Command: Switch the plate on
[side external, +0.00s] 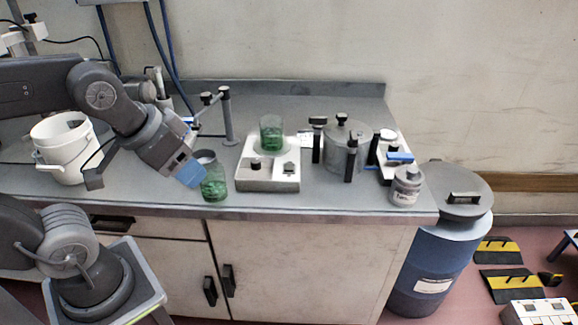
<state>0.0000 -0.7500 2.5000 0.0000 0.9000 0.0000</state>
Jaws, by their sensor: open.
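The plate (249,185) is a white hot plate on the grey bench, with a dark knob (256,164) and a second small dark control (289,168) on its front face. A glass beaker with green contents (271,134) stands upright on its top. My gripper (191,174), with a blue tip, is left of the plate and angled down to the right. It is open, with nothing visibly held; the gap between its fingers is hard to make out. The plate's on or off state cannot be told.
A second beaker with green contents (215,185) stands close to the gripper's tip, between it and the plate. A grey lidded pot (346,148), a labelled jar (406,187) and a white device with a blue lever (397,157) are to the right. A white pail (62,150) is left.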

